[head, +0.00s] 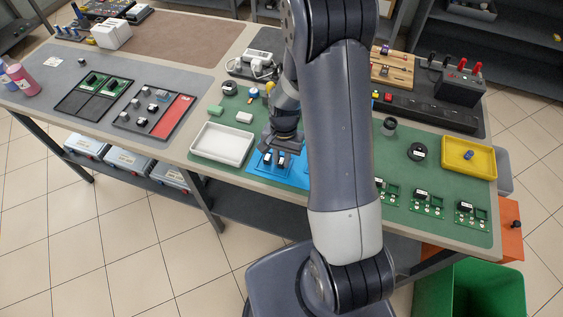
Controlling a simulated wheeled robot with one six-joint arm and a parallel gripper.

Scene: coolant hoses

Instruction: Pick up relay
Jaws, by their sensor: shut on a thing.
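My gripper (279,148) is low over the blue tray (297,178) in the middle of the green mat, in the head view. It is shut on a small dark relay, which the fingers mostly hide. Small dark blocks with pale marks, likely relays (267,160), show at the tray just below the fingers. I cannot tell which of them is in the jaws, or whether it is clear of the tray. My arm hides the right part of the tray.
An empty white tray (199,155) is left of the blue tray. Green circuit boards (428,205) line the mat's front right. A yellow tray (487,169) holds a blue piece. A green bin (470,297) is on the floor.

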